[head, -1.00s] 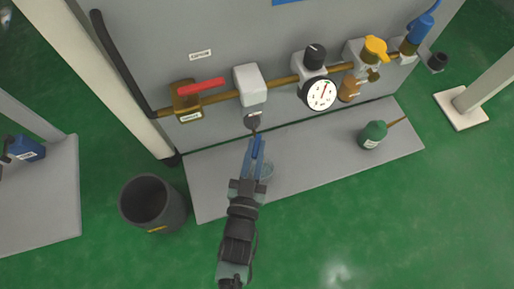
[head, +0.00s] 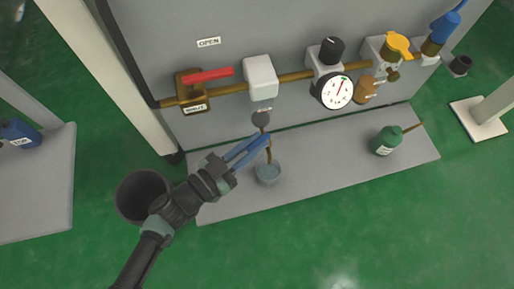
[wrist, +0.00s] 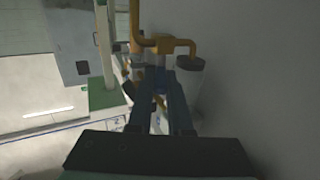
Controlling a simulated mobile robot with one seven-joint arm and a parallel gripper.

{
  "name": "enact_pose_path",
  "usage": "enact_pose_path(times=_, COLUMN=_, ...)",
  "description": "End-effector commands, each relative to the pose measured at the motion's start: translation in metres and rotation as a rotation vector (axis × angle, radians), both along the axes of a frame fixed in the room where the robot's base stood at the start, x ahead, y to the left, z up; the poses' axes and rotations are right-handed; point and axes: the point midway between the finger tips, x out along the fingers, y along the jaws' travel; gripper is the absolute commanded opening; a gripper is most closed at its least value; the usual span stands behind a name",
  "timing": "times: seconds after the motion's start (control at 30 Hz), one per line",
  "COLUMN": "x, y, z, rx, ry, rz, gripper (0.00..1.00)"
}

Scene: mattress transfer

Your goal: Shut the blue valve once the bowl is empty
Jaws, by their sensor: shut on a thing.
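A thin brown rod (head: 269,153) shows between outlet and bowl. My gripper (head: 266,138) has blue fingers, reaches in from the lower left above the bowl, and its tips meet the rod. It appears shut on the rod, far left of the blue valve. The wrist view shows dark fingers (wrist: 158,90), with the held part unclear.
A red-handled valve (head: 208,76), white box (head: 261,78), dial gauge (head: 335,91) and yellow valve (head: 396,44) line the panel. A green oil can (head: 386,140) stands on the slab. A dark bin (head: 141,194) is at left, near my arm. The green floor in front is clear.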

Motion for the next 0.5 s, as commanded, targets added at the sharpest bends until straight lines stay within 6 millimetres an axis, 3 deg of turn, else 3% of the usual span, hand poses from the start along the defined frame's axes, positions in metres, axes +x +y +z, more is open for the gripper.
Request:
enact_pose_path(times=0.03, x=0.001, y=0.002, z=-0.008, rx=0.01, ry=0.001, rz=-0.054, gripper=0.0)
enact_pose_path(times=0.5, x=0.012, y=0.009, z=-0.002, rx=0.006, ry=0.003, rz=-0.38, gripper=0.0)
